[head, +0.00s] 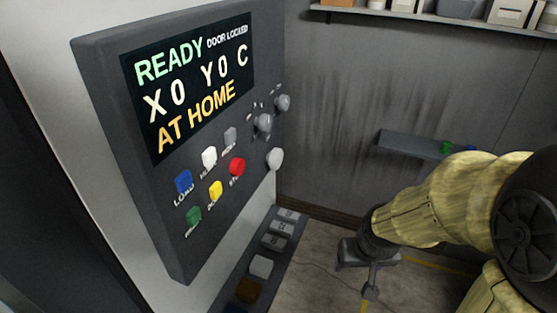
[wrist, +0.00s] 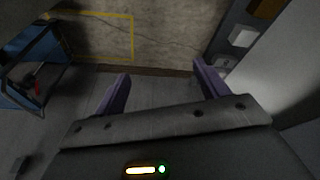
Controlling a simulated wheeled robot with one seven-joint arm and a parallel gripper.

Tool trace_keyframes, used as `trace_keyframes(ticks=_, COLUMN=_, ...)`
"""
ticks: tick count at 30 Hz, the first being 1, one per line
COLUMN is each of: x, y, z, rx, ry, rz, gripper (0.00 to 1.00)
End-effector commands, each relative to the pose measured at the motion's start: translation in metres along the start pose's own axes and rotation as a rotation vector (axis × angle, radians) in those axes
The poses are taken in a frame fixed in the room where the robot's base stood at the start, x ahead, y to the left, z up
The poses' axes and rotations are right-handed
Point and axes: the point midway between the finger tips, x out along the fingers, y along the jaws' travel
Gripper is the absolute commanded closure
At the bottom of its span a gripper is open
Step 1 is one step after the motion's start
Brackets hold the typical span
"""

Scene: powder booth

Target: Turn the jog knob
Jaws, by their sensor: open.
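The dark control panel (head: 130,190) fills the left of the head view. At its right side are two grey knobs, an upper one (head: 283,102) and a lower one (head: 263,123), and a paler round knob (head: 275,158) below them. Their labels are too small to read, so I cannot tell which is the jog knob. My gripper (head: 354,276) is low and to the right of the panel, apart from it. In the wrist view its two purple fingers (wrist: 163,86) are spread with nothing between them. No knob shows clearly in the wrist view.
The screen (head: 190,85) reads READY, DOOR LOCKED, X0 Y0 C, AT HOME. Coloured buttons, including a red one (head: 237,166), sit below it. A strip with several blocks (head: 261,266) runs under the panel. A shelf (head: 410,143) is on the back wall. A blue frame (wrist: 35,65) stands left.

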Motion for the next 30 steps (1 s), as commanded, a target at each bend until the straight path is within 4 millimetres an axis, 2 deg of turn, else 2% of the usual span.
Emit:
trace_keyframes(ticks=2, x=0.005, y=0.009, z=-0.020, rx=-0.039, ry=0.062, rz=0.020, gripper=0.25)
trace_keyframes(ticks=5, x=0.011, y=0.021, z=-0.061, rx=-0.136, ry=0.192, rz=0.054, gripper=0.25)
trace_keyframes(ticks=9, x=0.013, y=0.035, z=-0.130, rx=-0.326, ry=0.421, rz=0.102, gripper=0.25)
trace_keyframes(ticks=15, x=0.005, y=0.036, z=-0.210, rx=-0.621, ry=0.739, rz=0.130, gripper=0.25)
trace_keyframes(ticks=18, x=-0.001, y=0.029, z=-0.238, rx=-0.771, ry=0.891, rz=0.120, gripper=0.25)
trace_keyframes(ticks=21, x=-0.006, y=0.019, z=-0.257, rx=-0.922, ry=1.035, rz=0.089, gripper=0.25)
trace_keyframes(ticks=24, x=-0.011, y=0.007, z=-0.264, rx=-1.068, ry=1.173, rz=0.037, gripper=0.25)
trace_keyframes(ticks=27, x=-0.015, y=-0.005, z=-0.262, rx=-1.206, ry=1.305, rz=-0.040, gripper=0.25)
trace_keyframes(ticks=30, x=-0.017, y=-0.013, z=-0.251, rx=-1.330, ry=1.429, rz=-0.143, gripper=0.25)
